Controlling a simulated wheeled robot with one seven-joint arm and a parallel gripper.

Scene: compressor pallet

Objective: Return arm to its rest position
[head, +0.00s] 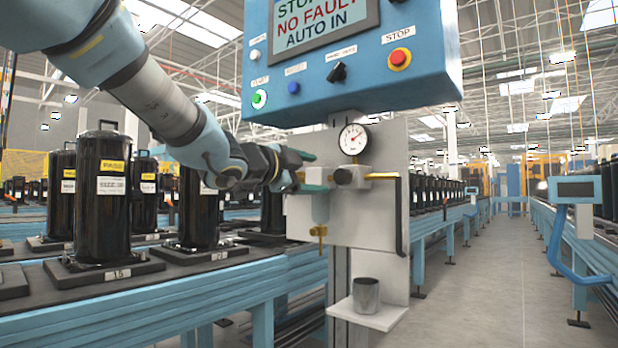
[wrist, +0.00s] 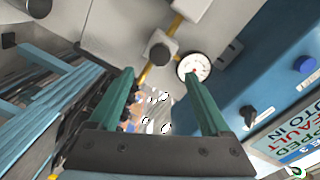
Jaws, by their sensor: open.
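My arm (head: 165,100) reaches in from the upper left toward the grey panel (head: 382,215) under the blue control box. My gripper (head: 310,172) is at the panel's left edge, beside the air fitting with the black knob (head: 345,176). In the wrist view my gripper (wrist: 158,78) has its two green fingers spread apart with nothing between them. The pressure gauge (wrist: 194,68) and a black knob (wrist: 160,54) show beyond the fingertips. Whether a finger touches the fitting cannot be told.
The blue control box (head: 350,85) overhangs the panel; its screen reads "NO FAULT" and "AUTO IN". A metal cup (head: 366,295) stands on a small shelf below. Black compressors (head: 103,200) stand on the conveyor (head: 150,300) at left, under my arm. The aisle (head: 495,280) at right is clear.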

